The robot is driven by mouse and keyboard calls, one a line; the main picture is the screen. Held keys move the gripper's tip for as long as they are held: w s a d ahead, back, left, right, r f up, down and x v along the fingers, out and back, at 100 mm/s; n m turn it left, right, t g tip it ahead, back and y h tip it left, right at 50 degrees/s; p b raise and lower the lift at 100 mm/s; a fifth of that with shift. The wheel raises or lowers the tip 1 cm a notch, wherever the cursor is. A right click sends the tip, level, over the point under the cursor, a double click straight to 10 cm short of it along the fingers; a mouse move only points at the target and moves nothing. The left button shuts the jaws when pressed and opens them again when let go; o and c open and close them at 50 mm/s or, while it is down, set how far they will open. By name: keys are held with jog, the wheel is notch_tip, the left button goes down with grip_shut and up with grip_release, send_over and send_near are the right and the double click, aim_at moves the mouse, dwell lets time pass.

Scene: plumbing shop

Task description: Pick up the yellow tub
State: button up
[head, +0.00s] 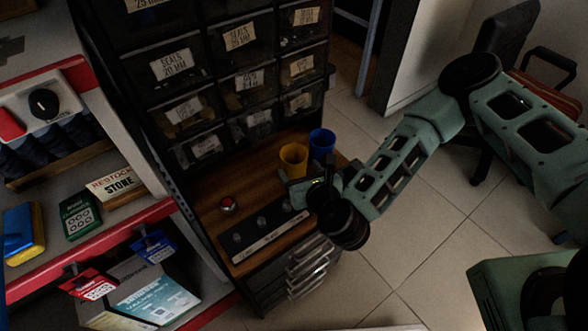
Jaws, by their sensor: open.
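The yellow tub (293,159) stands upright on the wooden top of the drawer cabinet, near its right side. My gripper (297,190) is just in front of the tub, at the end of my green arm coming from the right. The fingers are partly hidden by my wrist and look dark. The gripper is open, and nothing shows between the fingers. I cannot tell whether it touches the tub's lower part.
A blue tub (321,143) stands close beside the yellow one, to its right. A red button (227,205) and a dark strip with knobs (264,232) are on the wooden top (208,191). Labelled bins (240,82) rise behind.

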aim_at(290, 158)
jog(key=b+x, duration=0.2)
jog(key=x, duration=0.3)
jog(key=c, duration=0.7)
